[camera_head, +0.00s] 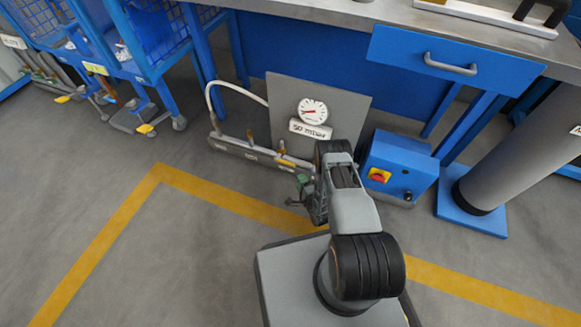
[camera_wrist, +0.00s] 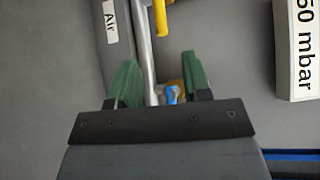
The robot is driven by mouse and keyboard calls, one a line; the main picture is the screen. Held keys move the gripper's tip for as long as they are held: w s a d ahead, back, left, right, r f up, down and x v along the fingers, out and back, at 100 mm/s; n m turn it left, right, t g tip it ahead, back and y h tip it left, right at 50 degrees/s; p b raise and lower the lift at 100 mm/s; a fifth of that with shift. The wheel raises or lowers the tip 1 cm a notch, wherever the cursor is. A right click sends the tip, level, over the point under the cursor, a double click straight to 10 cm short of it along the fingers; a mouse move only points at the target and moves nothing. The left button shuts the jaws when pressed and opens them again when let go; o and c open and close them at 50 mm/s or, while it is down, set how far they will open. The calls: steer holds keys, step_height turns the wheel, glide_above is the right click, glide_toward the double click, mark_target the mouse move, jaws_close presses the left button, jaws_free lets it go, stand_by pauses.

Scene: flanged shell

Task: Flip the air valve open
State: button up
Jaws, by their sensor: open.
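The manifold rail (camera_head: 255,152) with brass fittings and a yellow handle stands low in front of a grey panel. In the wrist view an "Air" label (camera_wrist: 111,22) lies at the upper left, beside a metal pipe (camera_wrist: 143,45). A small blue handle (camera_wrist: 171,95) on a brass-coloured fitting shows between the green fingers of my gripper (camera_wrist: 160,64); it is partly hidden by the gripper body. My gripper is open, with the pipe and the blue handle in its gap. I cannot tell whether a finger touches the handle.
A yellow handle (camera_wrist: 160,18) lies ahead of the fingers. A "50 mbar" label (camera_wrist: 300,45) is to the right. The gauge (camera_head: 313,111) is on the panel (camera_head: 352,100). A blue box (camera_head: 396,165) with a red-yellow switch stands right of my arm. Open floor lies left.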

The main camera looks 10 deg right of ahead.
mark_target(291, 163)
steer(key=shift+b+x, duration=2.25)
steer(key=shift+x, duration=3.7)
steer(key=shift+c, duration=0.2)
jaws_close()
